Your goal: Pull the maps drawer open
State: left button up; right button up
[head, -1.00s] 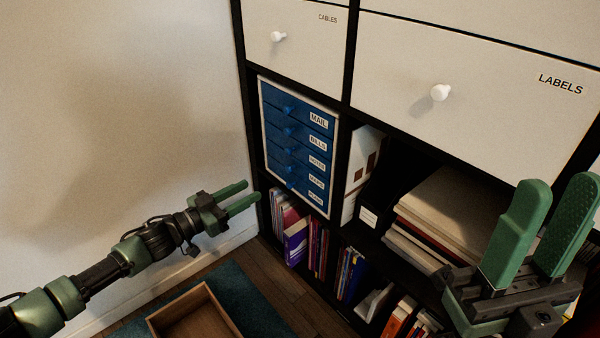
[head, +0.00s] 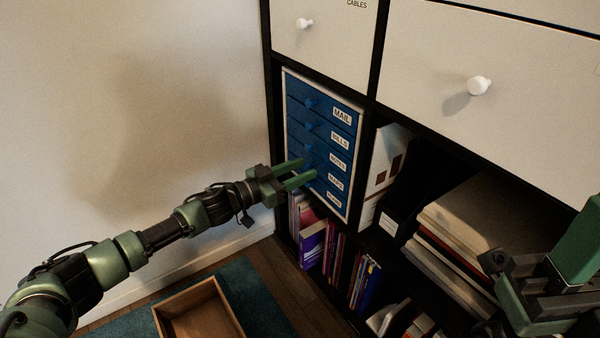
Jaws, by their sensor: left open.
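The blue drawer unit (head: 322,140) sits in a black shelf cubby, with several small drawers stacked and labelled. The maps drawer (head: 324,178) is second from the bottom, marked by a white MAPS label (head: 336,182), and looks shut. My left gripper (head: 308,170) is open, its two green fingers reaching to the front of the lower drawers, around the height of the maps drawer. The fingers hide the knob there, and I cannot tell if they touch it. My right gripper (head: 535,285) is at the lower right, cut off by the picture's edge, away from the drawers.
White drawers with round knobs (head: 479,86) are above. A white file box (head: 385,160) and stacked papers (head: 465,225) fill the cubby to the right. Books (head: 312,243) stand below. A wooden tray (head: 200,312) lies on the teal rug (head: 255,290). The wall is close on the left.

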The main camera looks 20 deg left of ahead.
pick_arm(q)
grip_shut()
dwell(1.4)
